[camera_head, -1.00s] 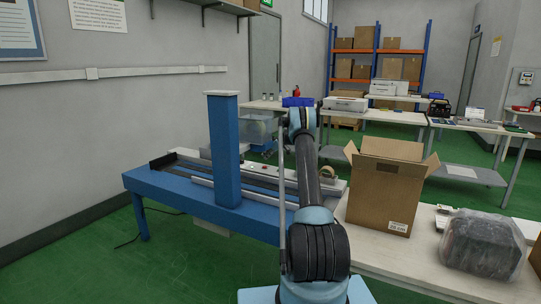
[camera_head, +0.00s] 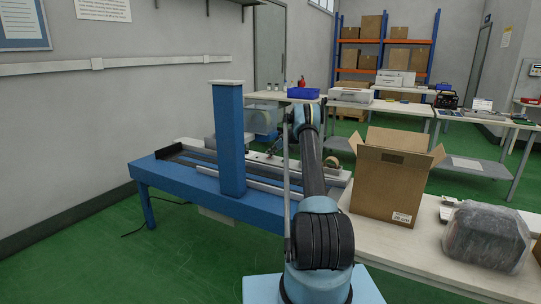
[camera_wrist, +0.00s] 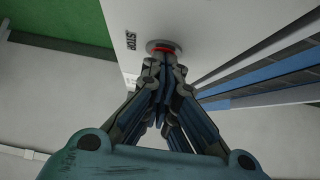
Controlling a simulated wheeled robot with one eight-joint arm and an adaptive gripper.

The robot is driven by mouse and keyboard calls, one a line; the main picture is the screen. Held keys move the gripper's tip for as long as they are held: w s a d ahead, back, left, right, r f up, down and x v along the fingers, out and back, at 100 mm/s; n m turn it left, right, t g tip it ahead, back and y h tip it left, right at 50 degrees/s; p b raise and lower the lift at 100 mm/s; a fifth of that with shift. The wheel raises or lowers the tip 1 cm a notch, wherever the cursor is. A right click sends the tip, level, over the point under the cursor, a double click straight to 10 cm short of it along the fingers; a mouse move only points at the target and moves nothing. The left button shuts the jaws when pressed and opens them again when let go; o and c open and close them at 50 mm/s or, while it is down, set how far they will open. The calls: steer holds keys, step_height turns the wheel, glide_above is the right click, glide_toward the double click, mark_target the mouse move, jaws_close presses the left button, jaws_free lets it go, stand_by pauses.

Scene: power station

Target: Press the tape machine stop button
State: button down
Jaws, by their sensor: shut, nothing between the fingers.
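The tape machine (camera_head: 178,182) is a long blue table-like frame with a blue column (camera_head: 229,140), left of the middle in the head view. In the wrist view, a red stop button (camera_wrist: 164,49) in a grey ring sits on a pale panel (camera_wrist: 200,22) beside the printed word STOP (camera_wrist: 130,41). My gripper (camera_wrist: 163,58) is shut and empty, with its fingertips right at the button, covering part of it. I cannot tell whether the fingertips touch it or whether it is pushed in. In the head view my gripper (camera_head: 273,152) is small, low over the machine's far side.
An open cardboard box (camera_head: 385,188) and a dark wrapped block (camera_head: 486,236) stand on the pale table to the right. A tape roll (camera_head: 333,163) lies on the machine's right end. Benches and a blue-orange rack (camera_head: 385,55) are farther back.

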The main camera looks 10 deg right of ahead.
steer(key=shift+s+f, duration=0.1)
steer(key=shift+f, duration=0.35)
step_height(320, 180, up, 4)
steer(key=shift+a+f, duration=0.1)
steer(key=shift+a, duration=0.05)
steer(key=v, duration=1)
steer(key=shift+r, duration=0.25)
steer(key=shift+d, duration=0.25)
